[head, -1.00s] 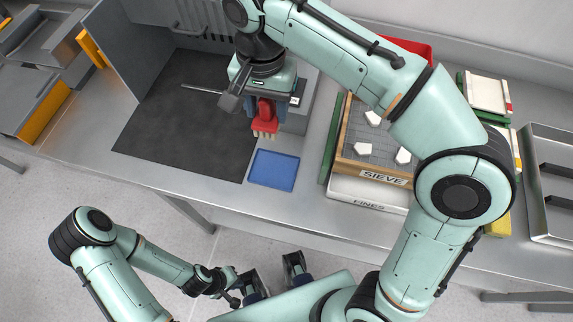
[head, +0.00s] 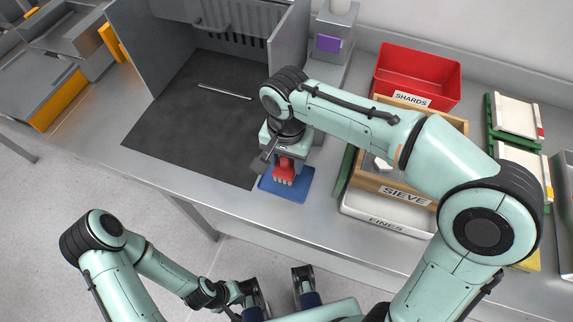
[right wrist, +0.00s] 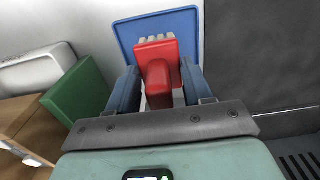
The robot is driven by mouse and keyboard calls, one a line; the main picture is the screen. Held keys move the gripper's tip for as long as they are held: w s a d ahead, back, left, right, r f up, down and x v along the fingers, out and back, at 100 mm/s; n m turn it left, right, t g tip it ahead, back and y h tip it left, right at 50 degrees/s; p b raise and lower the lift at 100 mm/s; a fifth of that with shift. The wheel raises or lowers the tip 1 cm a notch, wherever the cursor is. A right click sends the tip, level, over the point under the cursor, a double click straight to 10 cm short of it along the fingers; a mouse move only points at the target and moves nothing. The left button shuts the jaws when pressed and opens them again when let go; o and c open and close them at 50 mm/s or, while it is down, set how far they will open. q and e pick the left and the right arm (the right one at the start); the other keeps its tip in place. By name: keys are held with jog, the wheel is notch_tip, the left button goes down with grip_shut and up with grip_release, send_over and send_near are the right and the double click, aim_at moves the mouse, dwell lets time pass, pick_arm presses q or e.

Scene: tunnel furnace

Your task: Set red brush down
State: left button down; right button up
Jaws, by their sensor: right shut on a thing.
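The red brush (head: 285,170) has pale bristles and is held bristles-down in my right gripper (head: 284,162). It is over the blue mat (head: 296,190) at the table's front edge. In the right wrist view, the red brush (right wrist: 160,72) sits between the two blue-grey fingers of my right gripper (right wrist: 163,84), with the blue mat (right wrist: 130,32) behind it. I cannot tell whether the bristles touch the mat. My left gripper (head: 277,285) is low in the head view, apart from the table, its fingers spread and empty.
A dark mat (head: 185,125) with a thin metal rod (head: 225,92) lies left of the brush. A wooden sieve box (head: 367,185), a white fines tray (head: 365,215) and a red shards bin (head: 425,72) stand to the right. A green-edged piece (right wrist: 80,88) is close beside my right gripper.

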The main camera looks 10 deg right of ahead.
aim_at(287, 167)
jog(key=shift+f, duration=1.5)
jog(key=shift+f+b, duration=0.15)
jog(key=shift+b, duration=0.15)
jog(key=o, duration=1.1)
notch_tip(287, 167, up, 12)
jog(key=p, duration=0.3)
jog(key=shift+r, duration=0.2)
